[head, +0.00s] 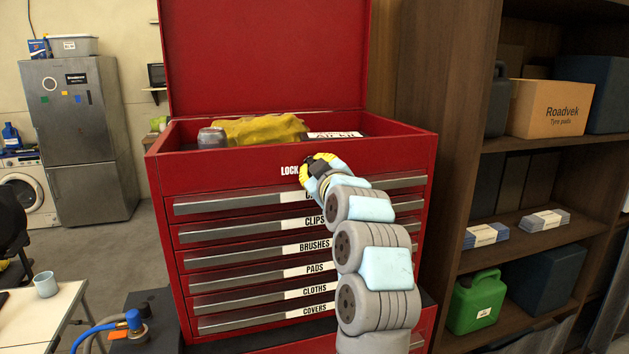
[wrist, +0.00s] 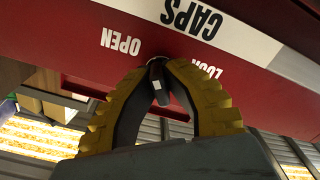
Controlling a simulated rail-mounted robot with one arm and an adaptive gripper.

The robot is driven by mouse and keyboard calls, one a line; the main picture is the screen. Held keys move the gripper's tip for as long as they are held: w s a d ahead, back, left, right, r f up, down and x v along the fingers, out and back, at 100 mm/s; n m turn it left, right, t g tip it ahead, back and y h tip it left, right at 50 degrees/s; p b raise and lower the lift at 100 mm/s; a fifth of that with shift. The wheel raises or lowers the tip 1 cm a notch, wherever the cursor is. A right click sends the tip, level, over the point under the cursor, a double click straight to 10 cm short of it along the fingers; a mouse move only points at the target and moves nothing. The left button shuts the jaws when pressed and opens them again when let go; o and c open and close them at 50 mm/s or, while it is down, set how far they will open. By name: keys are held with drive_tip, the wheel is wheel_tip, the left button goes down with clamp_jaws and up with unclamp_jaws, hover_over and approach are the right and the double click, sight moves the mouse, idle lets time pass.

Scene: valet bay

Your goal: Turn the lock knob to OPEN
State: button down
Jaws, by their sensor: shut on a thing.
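The lock knob (wrist: 157,76) is a small dark knob on the red front of the tool chest. It sits between the white OPEN (wrist: 121,41) and LOCK (wrist: 206,69) labels, which appear upside down in the wrist view. My gripper (wrist: 160,72) has its two yellow fingertips shut on the knob, one on each side. In the head view my gripper (head: 318,164) is against the chest front beside the LOCK label (head: 289,171) and hides the knob and the OPEN label.
The red tool chest (head: 235,180) has its lid up and several labelled drawers below. A yellow cloth (head: 262,130) and a grey item (head: 211,138) lie in its open top. A wooden shelf (head: 440,130) stands close on the right.

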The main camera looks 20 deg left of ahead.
drive_tip(key=shift+f+n+b, duration=0.2)
drive_tip(key=shift+n+b, duration=0.4)
drive_tip(key=shift+n, duration=0.2)
drive_tip(key=c, duration=1.1)
unclamp_jaws()
drive_tip(key=shift+r, duration=0.15)
drive_tip(key=shift+d, duration=0.1)
drive_tip(key=shift+v, duration=5.9)
